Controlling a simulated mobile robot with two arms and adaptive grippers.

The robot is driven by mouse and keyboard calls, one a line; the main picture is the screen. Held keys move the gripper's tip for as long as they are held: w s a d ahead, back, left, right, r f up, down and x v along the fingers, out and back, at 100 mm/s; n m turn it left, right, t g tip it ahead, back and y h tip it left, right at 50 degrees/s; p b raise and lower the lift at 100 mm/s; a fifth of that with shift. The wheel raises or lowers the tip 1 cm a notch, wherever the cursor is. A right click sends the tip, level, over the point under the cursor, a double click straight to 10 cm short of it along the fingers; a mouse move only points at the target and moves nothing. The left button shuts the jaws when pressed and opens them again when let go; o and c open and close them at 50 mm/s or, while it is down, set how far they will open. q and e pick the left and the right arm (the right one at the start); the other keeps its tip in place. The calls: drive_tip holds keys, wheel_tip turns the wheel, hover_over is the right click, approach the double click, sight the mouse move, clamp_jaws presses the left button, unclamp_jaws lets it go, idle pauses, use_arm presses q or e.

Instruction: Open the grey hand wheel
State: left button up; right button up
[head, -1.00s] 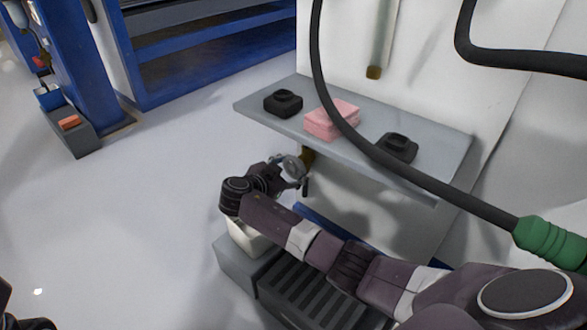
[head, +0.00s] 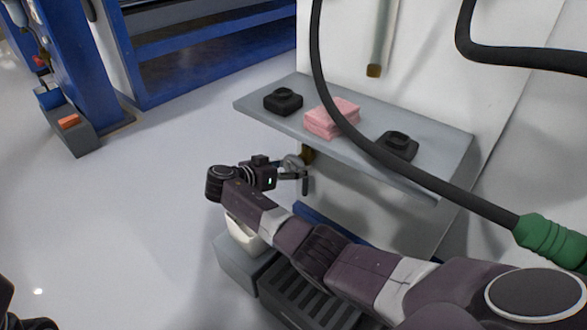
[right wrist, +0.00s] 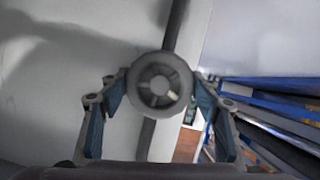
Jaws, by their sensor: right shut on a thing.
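The grey shelf (head: 250,108) carries two black objects (head: 283,101) and a folded pink cloth stack (head: 331,118). A thick black hose (head: 330,85) crosses in front. Grey bins (head: 240,262) stand below my right arm. Open floor lies to the left.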

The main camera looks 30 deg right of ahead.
drive_tip(key=shift+f+n+g, duration=0.1)
drive_tip(key=shift+n+g, duration=0.3)
drive_tip(key=o, duration=1.2)
drive_tip(key=shift+c, duration=0.2)
drive_tip(key=v, duration=1.2)
drive_tip(key=shift+a, duration=0.1)
